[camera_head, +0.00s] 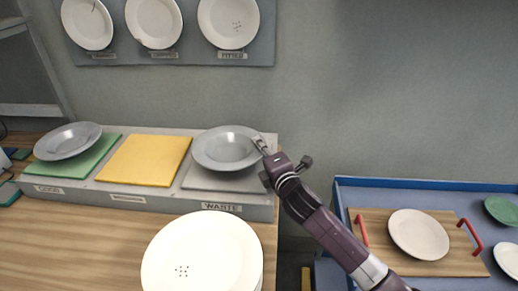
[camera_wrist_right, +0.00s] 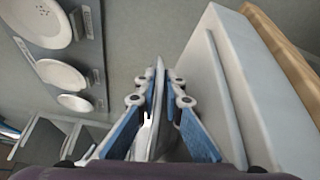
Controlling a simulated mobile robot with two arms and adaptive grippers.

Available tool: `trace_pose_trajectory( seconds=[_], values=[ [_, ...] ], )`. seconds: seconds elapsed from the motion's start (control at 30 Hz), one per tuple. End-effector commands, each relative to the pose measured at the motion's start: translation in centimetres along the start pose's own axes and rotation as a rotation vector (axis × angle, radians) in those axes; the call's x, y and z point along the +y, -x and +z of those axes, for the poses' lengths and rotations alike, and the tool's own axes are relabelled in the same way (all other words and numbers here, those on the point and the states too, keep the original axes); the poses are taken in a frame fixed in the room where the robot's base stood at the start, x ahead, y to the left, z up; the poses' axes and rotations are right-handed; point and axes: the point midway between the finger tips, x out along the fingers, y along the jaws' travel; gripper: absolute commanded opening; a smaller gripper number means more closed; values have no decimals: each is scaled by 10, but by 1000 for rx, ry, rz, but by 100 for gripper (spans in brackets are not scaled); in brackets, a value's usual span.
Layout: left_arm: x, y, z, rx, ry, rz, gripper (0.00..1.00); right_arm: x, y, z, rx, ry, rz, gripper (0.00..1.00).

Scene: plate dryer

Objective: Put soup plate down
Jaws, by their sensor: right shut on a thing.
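A grey soup plate (camera_head: 222,150) is over the grey mat (camera_head: 208,180) at the right end of the long sorting board, above the label "WASTE". My right gripper (camera_head: 262,146) is shut on the plate's right rim. In the right wrist view the plate (camera_wrist_right: 158,112) shows edge-on between the blue finger pads of the right gripper (camera_wrist_right: 161,95). I cannot tell whether the plate touches the mat or is slightly above it. My left gripper is in neither view.
Another grey soup plate (camera_head: 68,140) rests on the green mat (camera_head: 100,154) at left. The yellow mat (camera_head: 145,160) between is empty. A large white plate (camera_head: 205,255) with dark spots is on the wooden counter in front. A blue-edged table at right holds a tray (camera_head: 455,260) with a plate.

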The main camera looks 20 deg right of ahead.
Motion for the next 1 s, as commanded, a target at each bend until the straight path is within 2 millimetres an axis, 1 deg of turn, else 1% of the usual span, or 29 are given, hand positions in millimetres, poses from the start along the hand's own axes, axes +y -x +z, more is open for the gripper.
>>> trace_pose_trajectory(
  seconds=[0.1,0.37,0.47,0.5,0.63,0.67,1.0],
  values=[
    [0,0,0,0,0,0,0,-6,-1,-2,1,-3,7,0],
    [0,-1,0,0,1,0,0,-6,-1,-2,1,-2,7,0],
    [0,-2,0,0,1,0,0,-9,-1,-3,1,-2,7,0],
    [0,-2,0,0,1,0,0,-12,-1,-3,0,0,2,10],
    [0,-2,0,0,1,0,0,-11,-1,-3,0,0,1,25],
    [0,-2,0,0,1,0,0,-11,-1,-3,0,0,1,26],
    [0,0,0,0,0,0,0,-8,0,-2,1,0,1,26]
  ],
)
